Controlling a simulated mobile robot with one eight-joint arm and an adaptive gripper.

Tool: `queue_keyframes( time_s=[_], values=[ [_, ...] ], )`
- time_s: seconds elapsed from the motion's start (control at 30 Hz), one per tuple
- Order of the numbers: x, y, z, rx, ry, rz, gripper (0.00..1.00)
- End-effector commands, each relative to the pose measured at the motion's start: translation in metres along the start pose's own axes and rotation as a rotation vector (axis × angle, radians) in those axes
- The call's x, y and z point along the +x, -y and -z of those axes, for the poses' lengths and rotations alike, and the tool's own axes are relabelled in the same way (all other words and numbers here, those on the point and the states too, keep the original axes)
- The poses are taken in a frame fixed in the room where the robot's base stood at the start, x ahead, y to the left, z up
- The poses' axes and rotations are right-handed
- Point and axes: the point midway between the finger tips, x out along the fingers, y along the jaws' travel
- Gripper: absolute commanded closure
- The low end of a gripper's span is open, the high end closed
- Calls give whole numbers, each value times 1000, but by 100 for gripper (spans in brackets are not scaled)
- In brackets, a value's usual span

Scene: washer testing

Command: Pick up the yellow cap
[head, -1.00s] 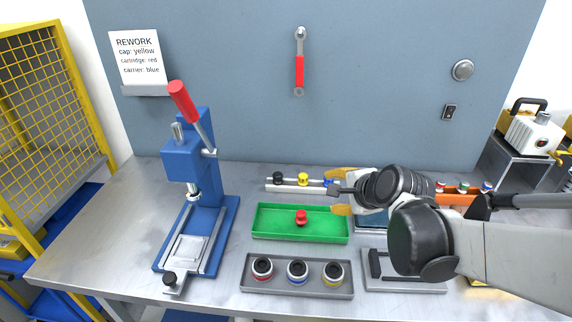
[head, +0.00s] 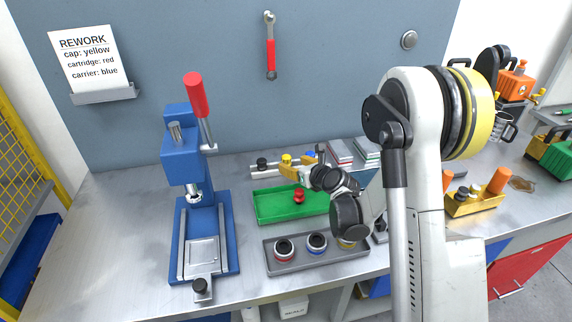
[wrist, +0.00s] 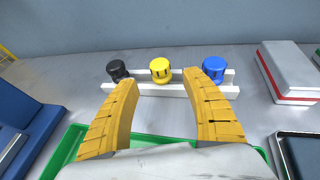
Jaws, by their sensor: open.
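The yellow cap (wrist: 160,69) sits on a white rack (wrist: 150,88) between a black cap (wrist: 117,70) and a blue cap (wrist: 214,68) in the wrist view. In the head view the yellow cap (head: 286,159) shows at the back of the bench, close to my gripper (head: 300,170). My gripper (wrist: 168,98) is open, with its two yellow fingers apart and nothing between them. In the wrist view the yellow cap appears beyond the fingertips, in the gap between them. The fingers do not appear to touch it.
A green tray (head: 265,208) with a red cap (head: 298,196) lies in front of the rack. A grey tray (head: 285,268) holds several ringed parts. A blue press (head: 190,160) stands left. Grey boxes (wrist: 290,72) lie right of the rack.

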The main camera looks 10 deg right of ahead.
Motion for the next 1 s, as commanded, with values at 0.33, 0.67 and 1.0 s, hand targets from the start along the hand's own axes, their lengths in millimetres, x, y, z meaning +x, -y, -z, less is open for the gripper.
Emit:
queue_keyframes(
  time_s=[0.33,0.67,1.0],
  values=[
    [49,2,-4,-3,-1,-2,44],
    [61,2,-7,-3,-1,0,44],
    [60,2,-7,-3,-1,0,93]
  ],
)
